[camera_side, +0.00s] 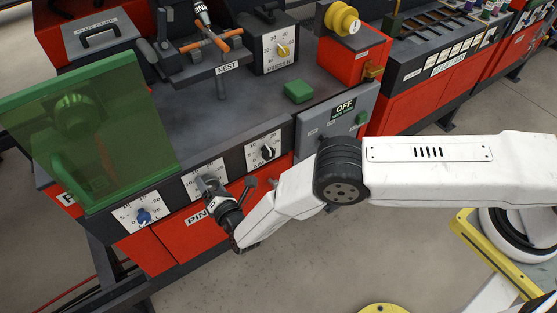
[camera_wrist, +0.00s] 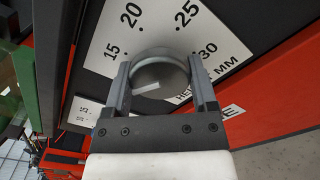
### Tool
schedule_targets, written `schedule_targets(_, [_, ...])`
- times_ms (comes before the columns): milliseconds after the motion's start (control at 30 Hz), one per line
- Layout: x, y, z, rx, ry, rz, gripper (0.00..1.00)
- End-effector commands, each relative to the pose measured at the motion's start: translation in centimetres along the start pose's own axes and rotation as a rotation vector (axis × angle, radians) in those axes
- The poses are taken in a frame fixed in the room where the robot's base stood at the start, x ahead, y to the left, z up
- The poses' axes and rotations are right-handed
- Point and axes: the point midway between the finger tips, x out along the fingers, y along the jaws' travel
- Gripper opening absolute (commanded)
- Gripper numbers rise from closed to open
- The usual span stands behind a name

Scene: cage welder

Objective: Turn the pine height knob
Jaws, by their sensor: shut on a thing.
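The pine height knob is a round grey knob (camera_wrist: 160,80) with a white pointer mark, in front of a white dial plate reading 15, 20, 25 and 30 with the letters "MM" in the wrist view. My gripper (camera_wrist: 160,88) is shut on the knob, one finger on each side of it. In the side view my gripper (camera_side: 207,187) is at the middle dial plate (camera_side: 204,171) on the front panel, and it hides most of the knob there.
A blue knob (camera_side: 143,215) is on the dial to the left and a black knob (camera_side: 267,152) on the dial to the right. A green see-through shield (camera_side: 85,130) stands at the left. A grey box with an "OFF" sign (camera_side: 345,107) is at the right.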

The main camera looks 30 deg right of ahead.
Motion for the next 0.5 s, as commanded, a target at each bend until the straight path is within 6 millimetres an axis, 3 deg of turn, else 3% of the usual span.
schedule_targets(33, [-0.06,-0.11,0.01,-0.001,-0.001,-0.001,0.8])
schedule_targets(100, [-0.05,-0.1,0.01,-0.001,-0.001,-0.001,1.0])
schedule_targets(500, [-0.35,0.0,-0.02,0.0,0.0,0.0,1.0])
